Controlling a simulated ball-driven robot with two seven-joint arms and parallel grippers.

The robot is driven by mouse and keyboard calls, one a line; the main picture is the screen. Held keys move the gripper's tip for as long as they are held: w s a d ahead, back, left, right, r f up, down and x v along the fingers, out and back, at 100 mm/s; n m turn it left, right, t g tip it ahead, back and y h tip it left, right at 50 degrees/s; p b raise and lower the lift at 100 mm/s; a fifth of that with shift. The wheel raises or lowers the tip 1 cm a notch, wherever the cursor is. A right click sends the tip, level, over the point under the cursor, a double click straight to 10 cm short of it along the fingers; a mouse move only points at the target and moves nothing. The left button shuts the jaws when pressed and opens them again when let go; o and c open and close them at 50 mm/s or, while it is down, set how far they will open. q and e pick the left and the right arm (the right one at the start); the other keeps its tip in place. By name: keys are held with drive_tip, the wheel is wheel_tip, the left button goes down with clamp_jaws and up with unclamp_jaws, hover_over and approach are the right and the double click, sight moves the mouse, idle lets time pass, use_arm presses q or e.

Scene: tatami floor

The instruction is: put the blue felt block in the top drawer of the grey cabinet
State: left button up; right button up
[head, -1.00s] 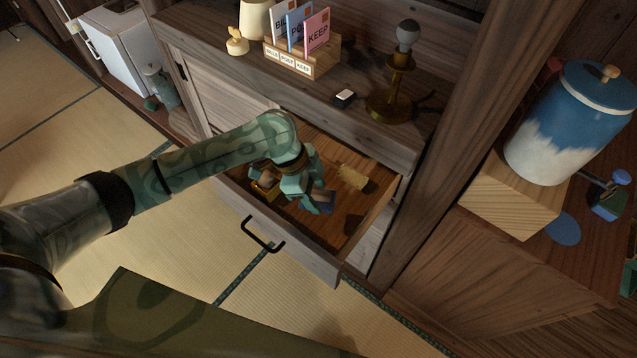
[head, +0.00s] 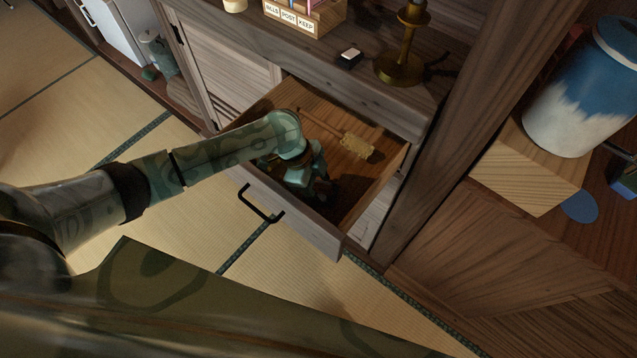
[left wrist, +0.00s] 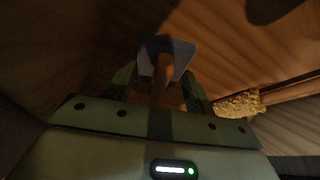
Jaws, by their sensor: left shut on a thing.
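The grey cabinet (head: 235,85) has its drawer (head: 298,210) pulled open toward me, with a black handle on the front. My left gripper (head: 314,188) reaches down inside the open drawer, near its front panel. In the left wrist view the blue felt block (left wrist: 182,52) looks grey-blue and sits between the finger ends, with the gripper (left wrist: 157,80) shut on it. In the head view the block is lost in shadow and behind the gripper. I cannot tell whether it touches the drawer floor. My right gripper is not in view.
A straw-coloured brush (head: 355,145) with a wooden handle lies in the drawer, and shows in the left wrist view (left wrist: 238,104). A brass lamp (head: 402,60) and letter rack (head: 300,18) stand on the cabinet. A wooden post (head: 455,135) rises right of the drawer.

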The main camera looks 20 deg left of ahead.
use_arm(q)
drive_tip(key=o, duration=0.9)
drive_tip(key=shift+f, duration=0.1)
drive_tip(key=p+v, duration=0.4)
drive_tip(key=v, duration=0.8)
drive_tip(key=shift+p, duration=0.35)
drive_tip(key=shift+d, duration=0.1)
